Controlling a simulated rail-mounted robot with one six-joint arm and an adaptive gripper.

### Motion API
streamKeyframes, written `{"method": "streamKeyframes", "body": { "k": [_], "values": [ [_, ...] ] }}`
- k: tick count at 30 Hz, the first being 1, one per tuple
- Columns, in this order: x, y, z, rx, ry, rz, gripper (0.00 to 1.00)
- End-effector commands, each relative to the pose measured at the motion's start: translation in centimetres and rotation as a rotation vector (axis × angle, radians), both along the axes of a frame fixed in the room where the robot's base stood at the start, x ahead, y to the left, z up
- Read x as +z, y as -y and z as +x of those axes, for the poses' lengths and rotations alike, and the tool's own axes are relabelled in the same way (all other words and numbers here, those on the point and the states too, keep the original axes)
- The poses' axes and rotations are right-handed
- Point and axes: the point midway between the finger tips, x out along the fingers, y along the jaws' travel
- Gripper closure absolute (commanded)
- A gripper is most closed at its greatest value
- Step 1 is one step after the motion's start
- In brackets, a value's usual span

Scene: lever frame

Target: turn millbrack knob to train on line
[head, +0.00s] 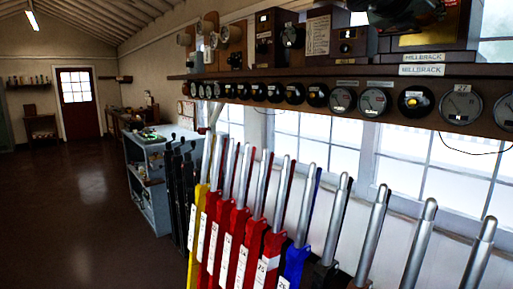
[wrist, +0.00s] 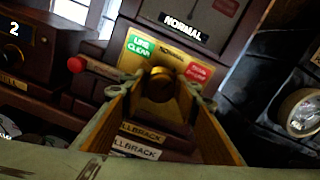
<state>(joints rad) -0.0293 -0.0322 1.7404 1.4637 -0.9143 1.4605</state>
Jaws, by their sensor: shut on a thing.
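The Millbrack knob (wrist: 160,85), a round brass-coloured piece, sits on the front of a dark wooden instrument in the wrist view. Around it are a green "LINE CLEAR" label (wrist: 138,46), a "NORMAL" label in the middle and a red label (wrist: 199,74) at right, its small text blurred. My gripper (wrist: 160,94) has a finger on each side of the knob and is shut on it. The contact points are hard to make out, and I cannot tell which label the knob points to. In the head view, the Millbrack nameplate (head: 422,70) shows at upper right, below a dark shape that hides the knob.
A red plunger (wrist: 77,65) sticks out left of the knob. Another instrument numbered 2 (wrist: 14,30) stands further left. In the head view, a shelf (head: 350,76) carries the instruments, with dials below it. A row of levers (head: 268,240) stands in front.

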Motion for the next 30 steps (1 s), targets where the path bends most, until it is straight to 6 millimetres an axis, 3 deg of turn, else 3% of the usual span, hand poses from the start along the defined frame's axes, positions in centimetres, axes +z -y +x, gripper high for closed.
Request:
{"method": "streamKeyframes", "body": {
  "k": [17, 30],
  "values": [
    [-0.06, -0.01, 0.00, 0.000, 0.027, 0.021, 0.82],
    [0.04, -0.01, -0.01, 0.000, 0.172, 0.143, 0.82]
  ]
}}
